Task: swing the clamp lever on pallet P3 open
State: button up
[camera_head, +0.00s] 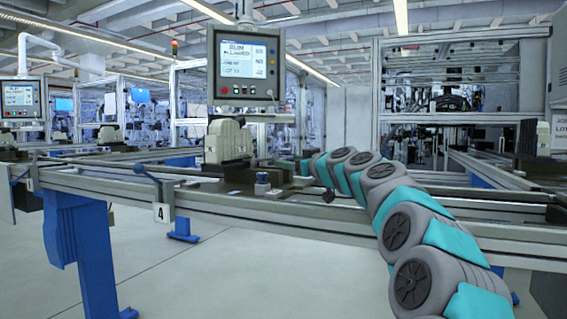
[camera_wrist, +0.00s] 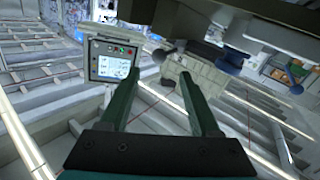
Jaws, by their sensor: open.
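A pale beige ribbed casting (camera_head: 228,142) sits on a dark pallet on the line in the head view. It also shows beyond my fingers in the wrist view (camera_wrist: 200,78). No P3 label is readable. I cannot tell which part is the clamp lever. Dark blue ball knobs show in the wrist view, one at right (camera_wrist: 296,90). My gripper (camera_wrist: 157,76) has its two green fingers apart with nothing between them.
A hanging screen (camera_head: 246,66) is above the line; it also shows in the wrist view (camera_wrist: 113,64). The near floor at left is clear.

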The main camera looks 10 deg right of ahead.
aim_at(278, 158)
jog(key=shift+w, duration=0.5)
jog(key=p+x, duration=0.2)
jog(key=x, duration=0.3)
jog(key=shift+w+a+r, duration=0.1)
jog(key=shift+w+a, duration=0.05)
jog(key=shift+w, duration=0.1)
jog(key=shift+w+a+p, duration=0.25)
jog(key=shift+w+p, duration=0.1)
jog(key=shift+w, duration=0.25)
jog(key=shift+c, duration=0.3)
grip_shut()
